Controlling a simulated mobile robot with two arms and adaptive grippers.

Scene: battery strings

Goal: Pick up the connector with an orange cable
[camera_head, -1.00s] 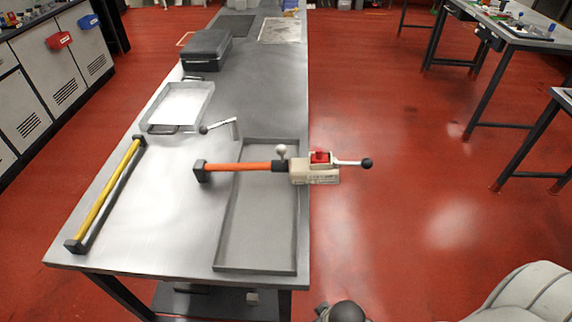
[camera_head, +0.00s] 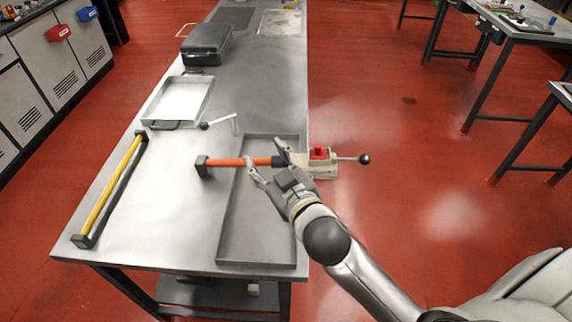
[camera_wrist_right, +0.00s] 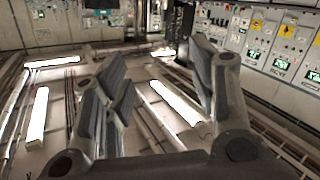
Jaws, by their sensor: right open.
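The connector (camera_head: 320,170) has a beige body with a red block on top and a lever with a black knob on its right side. Its orange cable (camera_head: 228,162) runs left to a dark end block (camera_head: 203,166). It lies across the grey tray (camera_head: 255,264), and the beige body reaches past the table's right edge. My right gripper (camera_head: 264,158) is open at the connector's cable side, with its fingers over or beside the cable and partly hiding its dark sleeve. In the right wrist view the open fingers (camera_wrist_right: 162,72) are empty. My left gripper is not in view.
The metal table (camera_head: 185,220) holds a yellow bar (camera_head: 108,190) at left, a light shallow tray (camera_head: 180,100), a dark case (camera_head: 206,45) and a small crank lever (camera_head: 220,123). The right wrist view shows lamps and wall panels.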

